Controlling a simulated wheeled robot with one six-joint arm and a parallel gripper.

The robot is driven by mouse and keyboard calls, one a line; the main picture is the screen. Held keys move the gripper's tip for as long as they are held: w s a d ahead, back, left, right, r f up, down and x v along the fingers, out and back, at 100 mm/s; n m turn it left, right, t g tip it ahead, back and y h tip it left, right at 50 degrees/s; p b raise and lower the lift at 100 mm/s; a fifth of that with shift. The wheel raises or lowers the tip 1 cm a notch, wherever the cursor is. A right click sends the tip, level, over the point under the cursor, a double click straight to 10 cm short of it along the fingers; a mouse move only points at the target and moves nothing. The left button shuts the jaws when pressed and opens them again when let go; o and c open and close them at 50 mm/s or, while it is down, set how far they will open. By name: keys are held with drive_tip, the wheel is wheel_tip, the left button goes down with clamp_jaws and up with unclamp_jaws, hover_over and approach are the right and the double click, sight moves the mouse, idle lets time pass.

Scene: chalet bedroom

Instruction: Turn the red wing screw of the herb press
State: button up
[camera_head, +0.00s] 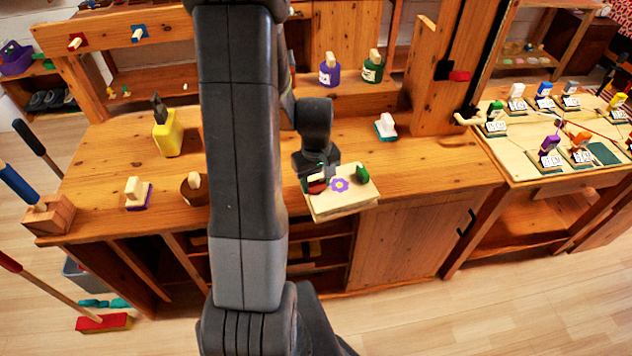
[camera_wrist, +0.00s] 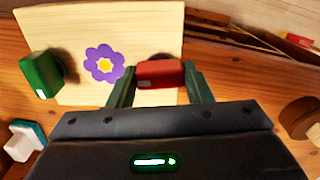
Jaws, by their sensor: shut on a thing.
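The herb press is a pale wooden block (camera_head: 342,203) with a purple flower on top, near the front edge of the wooden bench. The red wing screw (camera_head: 317,186) is at its left side in the head view, partly covered by my gripper. In the wrist view the red wing screw (camera_wrist: 160,73) sits between my two fingers, at the edge of the pale board (camera_wrist: 130,30). My gripper (camera_wrist: 160,84) is shut on it. A green wing screw (camera_head: 362,173) stands at the other side of the flower; it also shows in the wrist view (camera_wrist: 41,74).
A white block on a teal base (camera_head: 386,126) stands behind the press. Bench right of the press is clear.

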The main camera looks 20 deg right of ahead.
sight(316, 182)
idle(0.3)
drive_tip(key=o, duration=1)
wheel_tip(316, 182, up, 14)
drive_tip(key=shift+f, duration=0.1)
wheel_tip(316, 182, down, 14)
drive_tip(key=shift+r, duration=0.1)
idle(0.8)
